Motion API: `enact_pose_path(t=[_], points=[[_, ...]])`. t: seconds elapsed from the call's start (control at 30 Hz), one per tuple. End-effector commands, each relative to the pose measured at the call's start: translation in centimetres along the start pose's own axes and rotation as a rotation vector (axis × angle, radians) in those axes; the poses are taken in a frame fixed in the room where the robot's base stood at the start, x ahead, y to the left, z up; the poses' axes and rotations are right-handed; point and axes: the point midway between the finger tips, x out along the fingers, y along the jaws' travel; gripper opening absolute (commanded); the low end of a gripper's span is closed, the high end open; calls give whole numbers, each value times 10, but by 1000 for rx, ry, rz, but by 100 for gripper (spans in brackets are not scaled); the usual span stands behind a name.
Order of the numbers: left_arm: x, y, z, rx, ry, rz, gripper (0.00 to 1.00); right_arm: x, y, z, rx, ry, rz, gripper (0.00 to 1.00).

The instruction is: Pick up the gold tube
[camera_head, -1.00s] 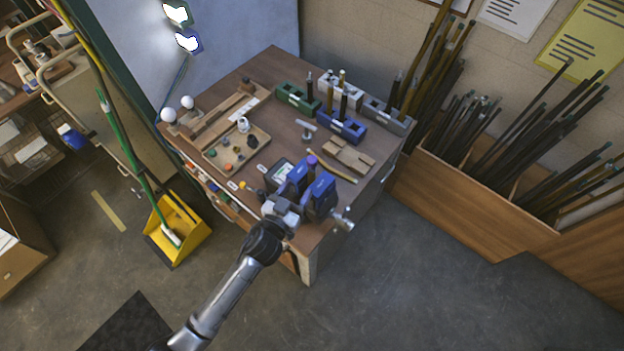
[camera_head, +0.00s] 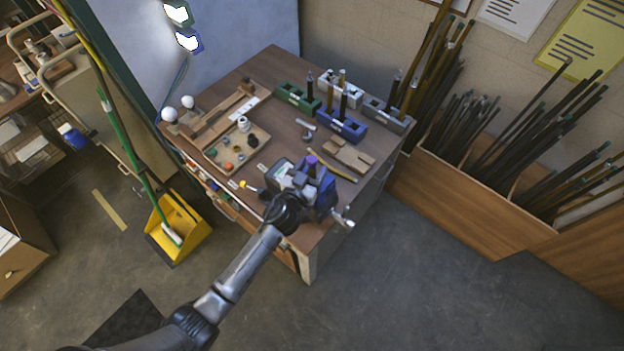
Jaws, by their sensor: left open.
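Thin gold tubes stand upright on the wooden workbench: one gold tube (camera_head: 330,98) is at the blue block (camera_head: 350,130), and another gold-topped tube (camera_head: 342,76) is at the pale block behind it. A long thin brass-coloured piece (camera_head: 334,171) lies on the bench top near the blue vise. I cannot tell which is the tube named. My left gripper (camera_head: 307,169) is over the bench's front part, in front of the vise (camera_head: 326,195), with its fingers partly hidden by its own body. It is open, short of the upright tubes. My right gripper is not in view.
A green block (camera_head: 298,97) and a grey block (camera_head: 388,115) flank the blue one. A wooden tray (camera_head: 262,136) of small parts is left of the gripper. A wooden bin (camera_head: 478,208) of long rods stands right; the floor in front is clear.

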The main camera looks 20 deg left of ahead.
Motion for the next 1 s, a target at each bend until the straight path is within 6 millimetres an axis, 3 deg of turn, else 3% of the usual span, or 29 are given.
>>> enact_pose_path(t=[0.17,0.7,1.0], points=[[0,0,0,0,0,0,53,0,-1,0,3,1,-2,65],[0,0,0,0,0,0,1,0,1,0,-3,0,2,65],[0,0,0,0,1,0,0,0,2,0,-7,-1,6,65]])
